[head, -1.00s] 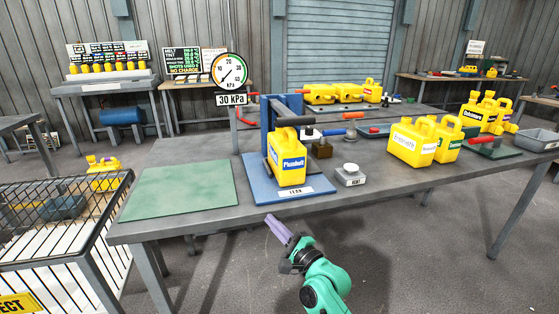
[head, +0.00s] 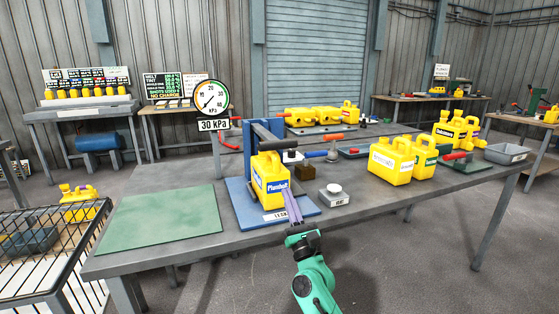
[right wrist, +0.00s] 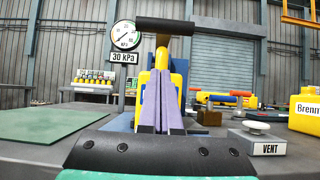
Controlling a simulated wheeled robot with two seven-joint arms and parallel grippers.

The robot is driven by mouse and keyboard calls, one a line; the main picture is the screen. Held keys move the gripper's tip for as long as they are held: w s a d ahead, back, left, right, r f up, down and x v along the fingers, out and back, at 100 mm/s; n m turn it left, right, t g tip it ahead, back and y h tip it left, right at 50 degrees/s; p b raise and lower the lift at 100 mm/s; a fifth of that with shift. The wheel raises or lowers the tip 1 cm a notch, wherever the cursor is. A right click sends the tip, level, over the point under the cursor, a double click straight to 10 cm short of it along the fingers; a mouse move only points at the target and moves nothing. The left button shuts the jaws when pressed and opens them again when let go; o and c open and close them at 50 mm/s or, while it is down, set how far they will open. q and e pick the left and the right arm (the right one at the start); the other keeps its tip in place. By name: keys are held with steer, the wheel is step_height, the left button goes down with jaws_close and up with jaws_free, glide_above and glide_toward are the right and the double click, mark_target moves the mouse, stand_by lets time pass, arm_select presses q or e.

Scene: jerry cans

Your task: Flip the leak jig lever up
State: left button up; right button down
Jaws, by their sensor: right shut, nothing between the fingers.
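The leak jig is a blue frame (head: 250,137) on a blue base plate (head: 240,208) labelled LEAK. A yellow can (head: 270,186) stands upright on the plate. A black handle (head: 291,143) shows above and behind the can; in the right wrist view a black bar (right wrist: 165,25) stands high ahead of the fingers and looks like the same handle. My right gripper (head: 287,192) is shut and empty, beside the can's right side at the plate's front. Its purple fingers (right wrist: 163,75) hide part of the can in the wrist view. My left gripper is out of view.
A VENT block (head: 334,197) with a white knob stands right of the jig. A gauge (head: 210,97) reading in kPa stands behind left. A green mat (head: 160,218) lies left. Yellow cans (head: 391,162) stand to the right. A wire cage (head: 50,245) is at the left front.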

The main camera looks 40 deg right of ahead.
steer(key=p+x, duration=0.1)
steer(key=x, duration=0.7)
steer(key=shift+s+r+p, duration=0.1)
steer(key=shift+r+p, duration=0.05)
steer(key=shift+p, duration=0.2)
step_height(320, 180, up, 3)
steer(key=shift+r+p, duration=0.2)
steer(key=shift+p, duration=0.85)
steer(key=shift+w, duration=0.25)
